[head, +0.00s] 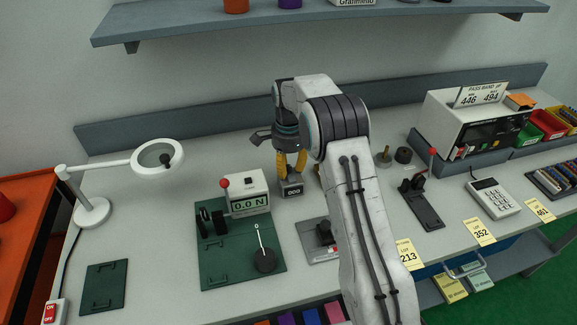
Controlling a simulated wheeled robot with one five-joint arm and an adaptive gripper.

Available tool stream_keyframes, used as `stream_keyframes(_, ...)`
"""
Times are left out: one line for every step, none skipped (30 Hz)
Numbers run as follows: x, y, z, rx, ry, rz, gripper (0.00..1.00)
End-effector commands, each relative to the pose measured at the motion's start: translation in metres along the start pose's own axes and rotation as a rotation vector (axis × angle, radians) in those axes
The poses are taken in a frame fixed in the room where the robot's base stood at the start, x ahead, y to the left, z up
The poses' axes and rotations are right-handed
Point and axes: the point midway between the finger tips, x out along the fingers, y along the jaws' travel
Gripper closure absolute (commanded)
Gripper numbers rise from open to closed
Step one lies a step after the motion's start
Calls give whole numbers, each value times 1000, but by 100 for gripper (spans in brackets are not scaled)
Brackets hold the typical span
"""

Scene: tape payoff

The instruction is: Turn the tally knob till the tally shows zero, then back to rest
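The tally (292,191) is a small grey box with a dark window on the bench, left of my arm. Its white digits look like 000, but they are too small to read surely. My gripper (292,174) points down with yellow fingers right at the top of the tally. The tally knob cannot be made out; the fingers or arm may hide it. I cannot tell whether the fingers are closed on it.
A grey plate (310,238) lies in front, partly behind my arm. A red-knobbed lever (425,205) and calculator (490,198) are right.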

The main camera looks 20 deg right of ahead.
Motion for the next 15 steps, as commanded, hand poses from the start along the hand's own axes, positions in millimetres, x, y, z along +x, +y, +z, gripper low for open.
stream_keyframes(-1, 0, 0, 0, 0, -1, 63)
stream_keyframes(-1, 0, 0, 0, 0, -2, 60)
stream_keyframes(-1, 0, 0, 0, 1, -2, 57)
stream_keyframes(-1, 0, 0, 1, 1, -3, 57)
stream_keyframes(-1, -1, 0, 1, 1, -3, 57)
stream_keyframes(-1, -1, 0, 1, 1, -3, 57)
stream_keyframes(-1, -1, 0, 1, 1, -3, 57)
stream_keyframes(-1, -1, 0, 1, 1, -3, 57)
stream_keyframes(-2, -1, 0, 1, 1, -3, 57)
stream_keyframes(-2, -1, 0, 1, 1, -4, 57)
stream_keyframes(-2, -1, 0, 1, 1, -4, 57)
stream_keyframes(-4, -1, 0, 1, 1, -4, 57)
stream_keyframes(-6, -1, 0, 1, 1, -5, 57)
stream_keyframes(-8, -1, 0, 1, 2, -6, 57)
stream_keyframes(-11, -2, 0, 1, 2, -7, 57)
